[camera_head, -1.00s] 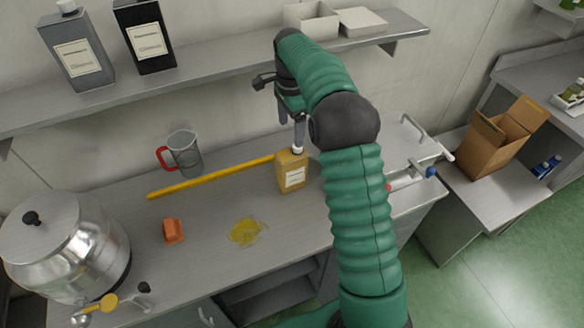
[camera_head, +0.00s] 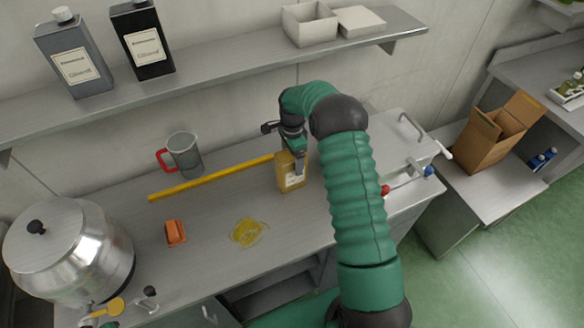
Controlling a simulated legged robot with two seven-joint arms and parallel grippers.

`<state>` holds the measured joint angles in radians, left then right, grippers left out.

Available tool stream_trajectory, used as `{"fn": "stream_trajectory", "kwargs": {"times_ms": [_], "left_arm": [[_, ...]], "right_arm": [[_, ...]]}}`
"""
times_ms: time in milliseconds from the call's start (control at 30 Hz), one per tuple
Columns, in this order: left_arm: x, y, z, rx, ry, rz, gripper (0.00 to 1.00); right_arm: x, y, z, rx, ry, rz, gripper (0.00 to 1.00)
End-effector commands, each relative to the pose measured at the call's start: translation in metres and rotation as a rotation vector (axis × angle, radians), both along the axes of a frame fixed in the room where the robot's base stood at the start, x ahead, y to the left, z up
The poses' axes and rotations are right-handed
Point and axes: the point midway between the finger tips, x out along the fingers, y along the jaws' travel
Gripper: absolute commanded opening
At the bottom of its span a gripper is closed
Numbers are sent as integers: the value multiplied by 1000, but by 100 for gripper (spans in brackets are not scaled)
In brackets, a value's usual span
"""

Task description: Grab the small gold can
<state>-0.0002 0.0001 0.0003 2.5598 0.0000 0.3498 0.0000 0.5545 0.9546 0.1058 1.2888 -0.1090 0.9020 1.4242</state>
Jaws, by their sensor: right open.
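The small gold can (camera_head: 287,182) stands upright on the steel counter, with a white label on its front. My right gripper (camera_head: 299,166) is at the can's upper part, with one finger in front of its right side. The can's cap and top are hidden behind the gripper. The gripper is open; I cannot tell whether a finger touches the can.
A yellow rod (camera_head: 210,178) lies left of the can, near a clear jug with a red handle (camera_head: 184,155). A yellow spill (camera_head: 247,232) and an orange object (camera_head: 175,233) lie in front. A shelf (camera_head: 226,66) runs above, with two dark cans.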

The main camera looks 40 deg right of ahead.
Motion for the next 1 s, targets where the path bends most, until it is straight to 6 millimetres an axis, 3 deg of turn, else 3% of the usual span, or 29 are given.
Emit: {"fn": "stream_trajectory", "kwargs": {"times_ms": [100,733,1000], "left_arm": [[0,0,-1,0,0,0,36],[0,0,-1,0,0,0,36],[0,0,-1,0,0,0,36]], "right_arm": [[0,2,1,-2,0,1,82],[1,0,-1,-1,1,1,0],[1,-1,0,-2,0,1,0]]}}
